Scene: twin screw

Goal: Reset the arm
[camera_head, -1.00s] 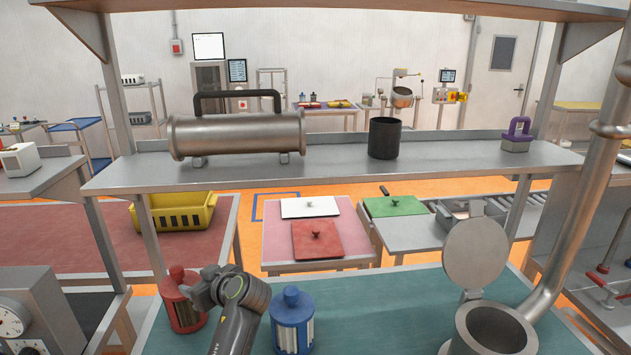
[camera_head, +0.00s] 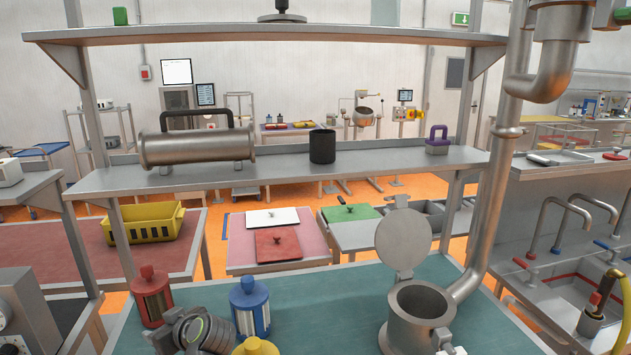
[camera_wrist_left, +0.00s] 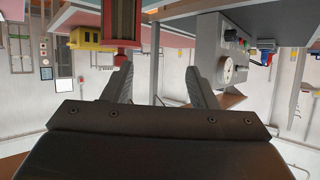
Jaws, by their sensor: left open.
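My left gripper shows in the left wrist view (camera_wrist_left: 160,85), with its two dark fingers spread apart and nothing between them. In the head view my left arm is at the bottom left, in front of the red canister (camera_head: 151,298) and left of the blue canister (camera_head: 249,308). The fingertips are hard to make out there. In the wrist view the red canister (camera_wrist_left: 122,22) lies beyond the fingers, apart from them. My right gripper is not in view.
A yellow-lidded thing (camera_head: 256,347) stands at the bottom edge beside my left arm. A metal vessel with an open lid (camera_head: 419,306) stands right on the green table (camera_head: 320,290). A shelf (camera_head: 280,170) spans above, holding a metal cylinder (camera_head: 197,147) and a black cup (camera_head: 322,146).

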